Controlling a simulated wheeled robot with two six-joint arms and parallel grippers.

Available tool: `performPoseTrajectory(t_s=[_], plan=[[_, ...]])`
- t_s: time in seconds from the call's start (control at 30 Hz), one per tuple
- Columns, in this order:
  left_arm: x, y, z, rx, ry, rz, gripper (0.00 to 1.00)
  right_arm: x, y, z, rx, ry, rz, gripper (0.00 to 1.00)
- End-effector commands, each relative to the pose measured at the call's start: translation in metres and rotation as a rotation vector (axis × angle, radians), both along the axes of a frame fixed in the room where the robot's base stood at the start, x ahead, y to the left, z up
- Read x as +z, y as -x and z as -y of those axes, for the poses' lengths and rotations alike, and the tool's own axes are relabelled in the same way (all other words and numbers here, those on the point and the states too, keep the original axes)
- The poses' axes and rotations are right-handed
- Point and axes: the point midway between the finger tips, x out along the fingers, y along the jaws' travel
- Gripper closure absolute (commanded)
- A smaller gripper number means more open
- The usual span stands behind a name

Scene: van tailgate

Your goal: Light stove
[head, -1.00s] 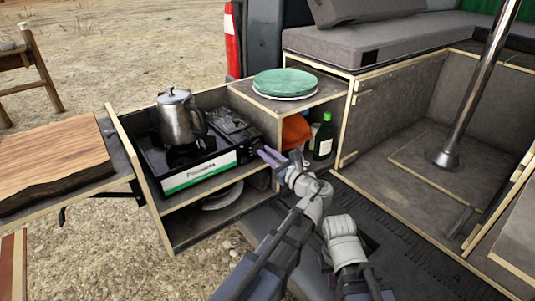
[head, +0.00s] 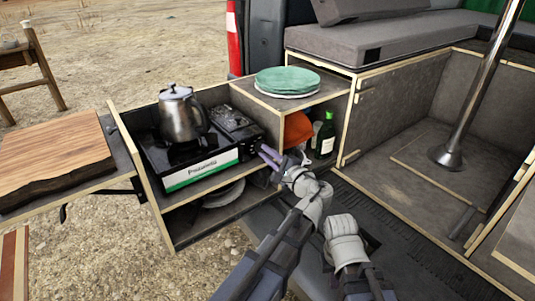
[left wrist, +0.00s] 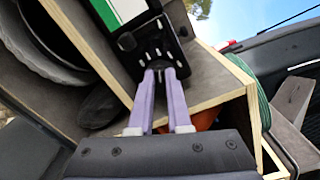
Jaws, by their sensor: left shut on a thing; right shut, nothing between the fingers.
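The black camping stove (head: 208,173), with a white and green front label, sits on the upper shelf of the pull-out unit. A steel kettle (head: 181,117) stands upright on its burner. No flame shows. My left gripper (head: 266,152) is at the right end of the stove's front. In the left wrist view, its two purple fingers (left wrist: 160,75) are closed together at the stove's dark control panel (left wrist: 153,48), at the knob, which the fingertips largely hide. My right arm's pale wrist shows at lower middle; its gripper fingers are not visible.
Green plates (head: 287,80) are stacked on the box right of the stove. A green bottle (head: 325,137) and an orange item (head: 297,129) stand in the compartment below, close to my left gripper. A wooden board (head: 55,155) lies on the left side shelf.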

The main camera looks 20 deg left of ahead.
Motion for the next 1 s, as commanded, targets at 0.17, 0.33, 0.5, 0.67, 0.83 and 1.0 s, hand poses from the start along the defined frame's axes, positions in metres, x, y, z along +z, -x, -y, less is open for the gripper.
performPoseTrajectory(t_s=[0.17,0.33,0.5,0.67,0.83,1.0], plan=[[-0.0028,0.0011,-0.0003,0.000,0.105,0.131,1.00,-0.0022,0.0000,0.0000,0.000,0.000,0.000,1.00],[-0.0044,0.0014,-0.0006,0.000,0.205,0.257,1.00,-0.0038,0.0000,0.0000,0.000,0.000,0.000,1.00],[-0.0060,0.0013,-0.0005,0.001,0.303,0.384,1.00,-0.0053,0.0000,0.0000,0.000,0.000,0.000,1.00],[-0.0073,0.0012,-0.0003,0.001,0.388,0.493,1.00,-0.0066,0.0000,0.0000,0.000,0.000,0.000,1.00],[-0.0084,0.0010,-0.0001,0.001,0.466,0.593,1.00,-0.0076,0.0000,0.0000,0.000,0.000,0.000,1.00],[-0.0093,0.0006,0.0001,0.002,0.525,0.668,1.00,-0.0085,0.0000,0.0000,0.000,0.000,0.000,1.00]])
